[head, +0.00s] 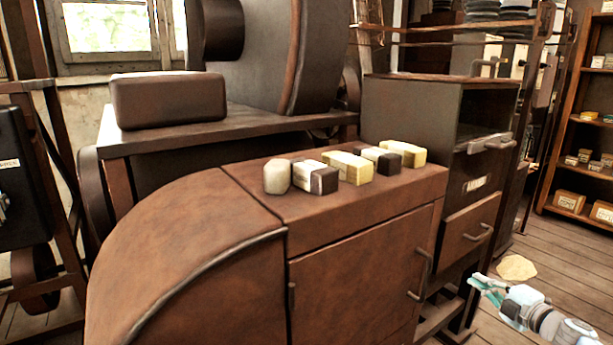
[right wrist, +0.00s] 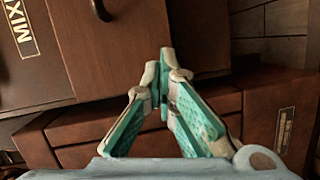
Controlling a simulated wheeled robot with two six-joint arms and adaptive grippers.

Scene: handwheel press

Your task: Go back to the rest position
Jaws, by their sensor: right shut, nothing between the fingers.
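My right gripper (head: 476,287) is at the lower right of the head view, low beside the brown cabinet (head: 350,285). Its teal-padded fingers point left. In the right wrist view the fingers (right wrist: 165,62) come together at the tips and hold nothing. My left gripper is not in the head view.
Several small blocks, one of them a yellow block (head: 348,167), stand in a row on the cabinet top. A drawer unit (head: 472,235) with handles is right of it. Wooden floor (head: 570,275) is open at the right, with a pale lump (head: 516,267) on it.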

